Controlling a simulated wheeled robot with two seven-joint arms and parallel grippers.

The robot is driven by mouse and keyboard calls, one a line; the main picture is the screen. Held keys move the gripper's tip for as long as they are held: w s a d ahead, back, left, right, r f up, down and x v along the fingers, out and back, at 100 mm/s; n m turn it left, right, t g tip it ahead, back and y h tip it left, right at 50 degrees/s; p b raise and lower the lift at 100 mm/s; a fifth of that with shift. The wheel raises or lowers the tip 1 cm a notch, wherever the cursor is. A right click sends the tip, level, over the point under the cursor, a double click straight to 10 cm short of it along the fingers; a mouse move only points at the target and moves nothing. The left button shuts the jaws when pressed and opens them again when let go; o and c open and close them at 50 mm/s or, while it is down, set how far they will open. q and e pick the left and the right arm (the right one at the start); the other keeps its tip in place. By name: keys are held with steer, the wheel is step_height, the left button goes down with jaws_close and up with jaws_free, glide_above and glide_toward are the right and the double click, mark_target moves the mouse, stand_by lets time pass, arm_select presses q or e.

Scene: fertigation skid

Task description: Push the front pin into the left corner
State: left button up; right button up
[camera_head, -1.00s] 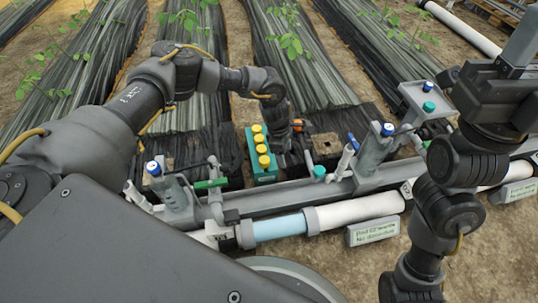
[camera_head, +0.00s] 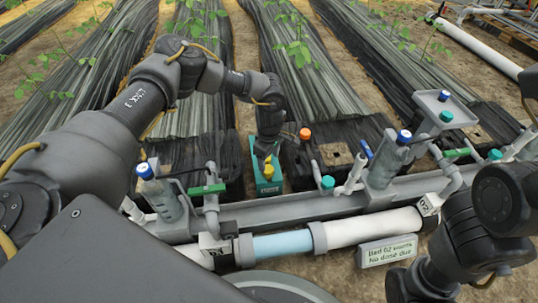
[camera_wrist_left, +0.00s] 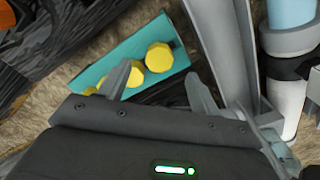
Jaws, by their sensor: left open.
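A teal holder (camera_head: 277,186) with yellow-topped pins stands between the black film beds and the grey channel. The front pin (camera_head: 268,171) shows just below my left gripper (camera_head: 267,153), which hides the pins behind it. In the left wrist view, the teal holder (camera_wrist_left: 98,66) lies beyond my open left gripper (camera_wrist_left: 160,80). The front pin (camera_wrist_left: 159,57) shows whole between the fingertips' directions; another pin (camera_wrist_left: 133,74) is partly behind one finger. Nothing is between the fingers that I can see as held. My right gripper is out of view; I cannot identify the left corner with certainty.
A grey channel (camera_head: 318,200) carries dosing bottles and valves, with a blue-capped bottle (camera_head: 154,186) left of the holder. A white pipe (camera_head: 373,227) runs in front, with a sign (camera_head: 388,251) beside it. An orange knob (camera_head: 305,133) is close right of my left gripper.

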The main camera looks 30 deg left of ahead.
mark_target(269, 169)
arm_select(q)
step_height(269, 169, down, 6)
steer(key=b, duration=0.3)
steer(key=shift+f, duration=0.25)
steer(key=shift+r, duration=0.1)
steer(key=c, duration=1)
steer(key=shift+r+p, duration=2.75)
steer(key=shift+r, duration=0.4)
steer(key=shift+c, duration=0.2)
